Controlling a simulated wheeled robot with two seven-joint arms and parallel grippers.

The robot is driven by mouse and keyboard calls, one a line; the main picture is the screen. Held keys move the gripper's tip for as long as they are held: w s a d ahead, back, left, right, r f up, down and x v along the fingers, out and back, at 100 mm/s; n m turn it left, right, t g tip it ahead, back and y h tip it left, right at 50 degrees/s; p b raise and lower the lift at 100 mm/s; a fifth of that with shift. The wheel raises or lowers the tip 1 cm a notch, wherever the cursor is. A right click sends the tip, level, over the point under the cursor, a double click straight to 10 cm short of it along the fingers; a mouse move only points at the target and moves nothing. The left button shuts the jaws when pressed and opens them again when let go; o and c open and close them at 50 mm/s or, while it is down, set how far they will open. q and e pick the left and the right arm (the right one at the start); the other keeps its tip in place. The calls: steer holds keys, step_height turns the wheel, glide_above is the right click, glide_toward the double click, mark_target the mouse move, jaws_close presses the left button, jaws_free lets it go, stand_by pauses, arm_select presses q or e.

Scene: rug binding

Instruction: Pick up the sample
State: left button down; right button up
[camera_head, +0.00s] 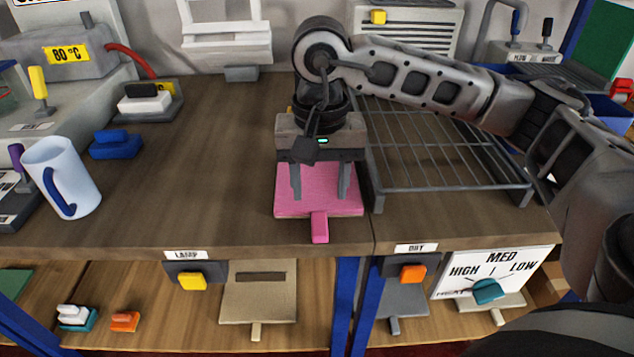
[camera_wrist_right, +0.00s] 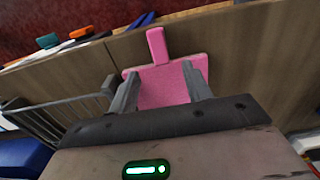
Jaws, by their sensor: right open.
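The sample looks to be the pink square piece (camera_head: 320,200) with a short pink tab at its front edge. It lies on the brown worktop near the front edge, left of the wire rack. My right gripper (camera_head: 320,197) is over it, pointing down, with its two fingers apart and nothing between them but the pink surface below. In the right wrist view the pink piece (camera_wrist_right: 165,88) shows between and beyond the open fingers (camera_wrist_right: 158,90), its tab pointing away. I cannot tell whether the fingertips touch it. My left gripper is not in view.
A wire rack (camera_head: 440,150) stands right of the pink piece. The middle-left worktop is clear.

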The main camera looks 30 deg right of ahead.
mark_target(319, 221)
steer(key=shift+s+a+f+p, duration=0.1)
steer(key=shift+s+f+p, duration=0.05)
steer(key=shift+f, duration=1.35)
steer(key=shift+s+a+f+p, duration=0.1)
steer(key=shift+s+f+p, duration=0.05)
steer(key=shift+f, duration=1.35)
jaws_close()
